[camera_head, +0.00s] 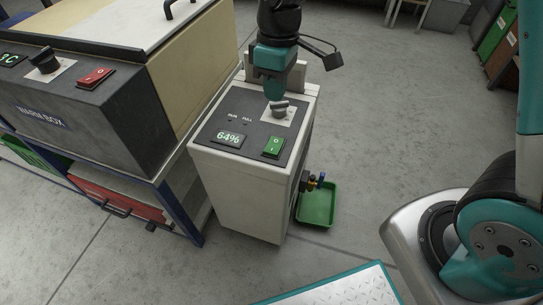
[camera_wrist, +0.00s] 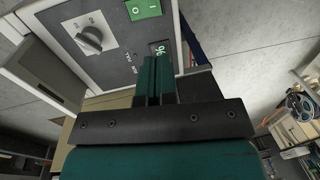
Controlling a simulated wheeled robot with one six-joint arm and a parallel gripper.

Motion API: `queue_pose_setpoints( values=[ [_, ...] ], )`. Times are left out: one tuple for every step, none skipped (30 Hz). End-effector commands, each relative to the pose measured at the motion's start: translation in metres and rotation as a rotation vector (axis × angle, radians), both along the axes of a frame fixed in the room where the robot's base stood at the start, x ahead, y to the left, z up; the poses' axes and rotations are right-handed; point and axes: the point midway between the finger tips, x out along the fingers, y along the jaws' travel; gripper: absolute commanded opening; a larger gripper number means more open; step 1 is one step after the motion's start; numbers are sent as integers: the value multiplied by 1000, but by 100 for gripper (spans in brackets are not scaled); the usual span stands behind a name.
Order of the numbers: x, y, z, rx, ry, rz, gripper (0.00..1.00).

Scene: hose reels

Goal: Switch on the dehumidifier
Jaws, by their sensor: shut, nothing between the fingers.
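The dehumidifier (camera_head: 240,190) is a pale upright cabinet with a dark sloping top panel. In the wrist view the green switch (camera_wrist: 143,8) is cut by the top edge and the knob (camera_wrist: 89,40) shows at upper left. Which side of the rocker is pressed I cannot tell. My gripper (camera_head: 274,92) is shut and empty, over the panel's far part near the knob; its fingers (camera_wrist: 155,62) partly cover the display.
A warm box (camera_head: 80,115) with its own red rocker switch (camera_head: 95,77) and black knob (camera_head: 44,61) stands close on the left, on a blue-framed bench. A green tray (camera_head: 318,208) lies on the floor to the right. Open floor extends behind and right.

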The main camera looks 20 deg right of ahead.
Motion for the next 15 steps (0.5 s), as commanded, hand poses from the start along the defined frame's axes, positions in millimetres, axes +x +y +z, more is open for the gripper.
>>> queue_pose_setpoints(
  values=[
    [3, 0, -10, -5, 1, 6, 0],
    [4, 0, -12, -7, 1, 9, 0],
    [5, 0, -13, -9, 1, 10, 0],
    [6, 0, -14, -9, 2, 11, 0],
    [6, 0, -14, -10, 2, 12, 0],
    [6, 0, -14, -10, 2, 12, 0],
    [6, 0, -13, -10, 2, 12, 0],
    [6, 0, -13, -10, 2, 12, 0],
    [6, 0, -13, -10, 2, 12, 0],
    [6, 0, -13, -9, 2, 12, 0],
    [6, 0, -13, -9, 2, 12, 0],
    [6, 0, -13, -9, 2, 12, 0],
    [6, 0, -13, -9, 2, 12, 0],
    [5, 0, -13, -9, 2, 12, 0],
    [5, 0, -15, -10, 3, 11, 0]
  ],
)
